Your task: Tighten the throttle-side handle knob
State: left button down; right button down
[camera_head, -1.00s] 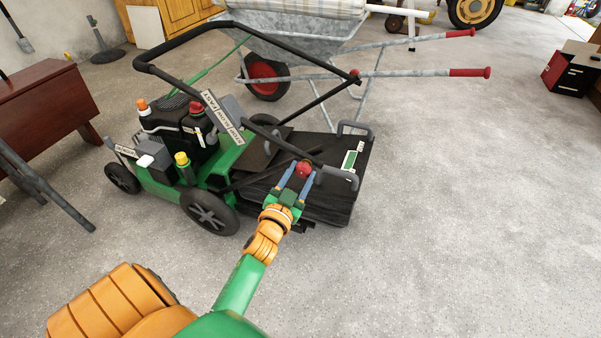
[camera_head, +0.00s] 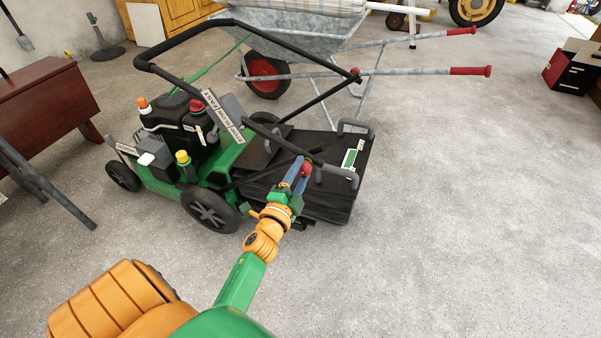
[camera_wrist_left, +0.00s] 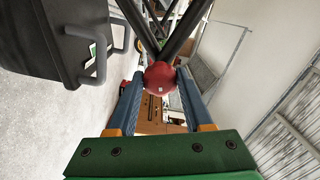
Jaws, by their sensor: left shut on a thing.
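The green mower's black handle (camera_head: 178,43) rises over its body. A red knob (camera_head: 306,169) sits at the lower end of the handle on the near side, beside the black grass bag (camera_head: 322,200). My left gripper (camera_head: 299,176) is shut on this knob. In the left wrist view the red knob (camera_wrist_left: 160,77) sits between the two blue fingertips, with black handle tubes behind it. A throttle plate (camera_head: 222,115) with STOP, SLOW and FAST labels is on the near handle tube. A second, small red knob (camera_head: 356,72) shows on the handle's far side. My right gripper is not in view.
A wheelbarrow (camera_head: 300,32) with red grips stands just behind the mower. A dark red wooden bench (camera_head: 40,105) is at the left. A red and black box (camera_head: 572,72) is at the far right. The grey floor right of the mower is clear.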

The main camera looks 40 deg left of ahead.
pick_arm(q)
jog(key=shift+f+m, duration=0.15)
jog(key=shift+m, duration=1.55)
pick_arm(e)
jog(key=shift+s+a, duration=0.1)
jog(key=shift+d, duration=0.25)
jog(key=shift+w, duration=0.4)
pick_arm(q)
jog(key=shift+c, duration=1.6)
grip_release()
jog(key=shift+s, duration=0.1)
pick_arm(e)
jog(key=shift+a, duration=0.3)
